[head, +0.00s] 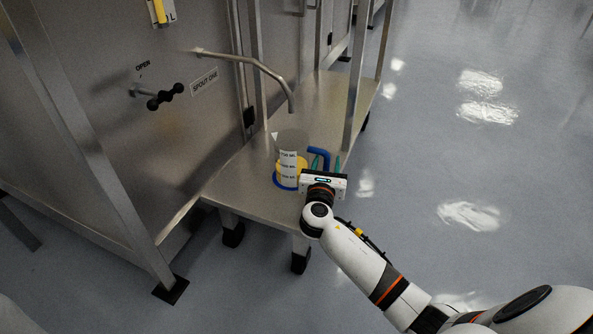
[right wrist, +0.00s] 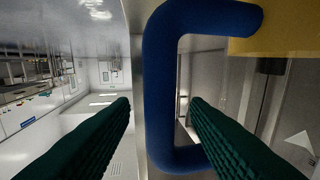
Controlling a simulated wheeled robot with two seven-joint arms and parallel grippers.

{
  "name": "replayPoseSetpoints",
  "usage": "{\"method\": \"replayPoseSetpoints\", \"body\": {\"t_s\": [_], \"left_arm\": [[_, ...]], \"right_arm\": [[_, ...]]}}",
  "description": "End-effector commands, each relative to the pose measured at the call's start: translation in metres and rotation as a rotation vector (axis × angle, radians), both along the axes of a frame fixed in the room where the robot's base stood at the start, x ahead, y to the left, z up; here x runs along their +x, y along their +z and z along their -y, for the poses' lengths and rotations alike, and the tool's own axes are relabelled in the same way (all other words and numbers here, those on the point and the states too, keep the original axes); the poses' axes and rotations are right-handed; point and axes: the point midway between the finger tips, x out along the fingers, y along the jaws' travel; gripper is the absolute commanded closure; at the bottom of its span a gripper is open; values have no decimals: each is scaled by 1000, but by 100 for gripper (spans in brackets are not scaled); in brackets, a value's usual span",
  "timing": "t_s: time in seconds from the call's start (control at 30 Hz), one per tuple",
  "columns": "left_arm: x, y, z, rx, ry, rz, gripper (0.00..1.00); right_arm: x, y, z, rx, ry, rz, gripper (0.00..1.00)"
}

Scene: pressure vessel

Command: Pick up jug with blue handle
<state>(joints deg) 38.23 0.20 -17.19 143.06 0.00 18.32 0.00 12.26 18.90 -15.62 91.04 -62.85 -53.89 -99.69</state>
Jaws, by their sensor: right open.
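The jug (head: 289,165) stands upright on the metal bench under a spout. It has a grey upper part, a yellow band, a blue base and a white label with scale marks. Its blue handle (head: 322,153) points right, and it looms large in the right wrist view (right wrist: 158,75). My right gripper (head: 326,163) is open at the handle. In the right wrist view its green ribbed fingers (right wrist: 159,103) lie on either side of the handle's upright bar, with gaps showing. The handle's contact with the fingers is not visible. My left gripper is not in view.
The metal bench (head: 240,182) has bare room left of and behind the jug. A bench post (head: 354,85) rises behind the handle. The bent spout (head: 270,72) hangs above the jug. A black valve handle (head: 165,97) sits on the vessel wall. Open floor lies right.

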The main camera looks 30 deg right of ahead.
Motion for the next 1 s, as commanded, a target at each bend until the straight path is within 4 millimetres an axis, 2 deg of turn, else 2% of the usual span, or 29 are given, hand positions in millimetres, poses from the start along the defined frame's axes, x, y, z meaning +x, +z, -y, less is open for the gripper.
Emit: {"method": "replayPoseSetpoints", "body": {"t_s": [0.07,0.17,0.43,0.47,0.7,1.0], "left_arm": [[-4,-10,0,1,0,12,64],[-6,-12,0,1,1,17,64],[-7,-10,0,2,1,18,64],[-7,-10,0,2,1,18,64],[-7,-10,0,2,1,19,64],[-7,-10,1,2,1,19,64]], "right_arm": [[9,-5,7,0,-1,2,57],[16,-2,13,0,-1,1,57],[18,0,15,1,0,-1,57],[18,0,15,1,0,-1,59],[18,0,15,1,0,-1,98],[18,0,14,1,0,1,100]]}}
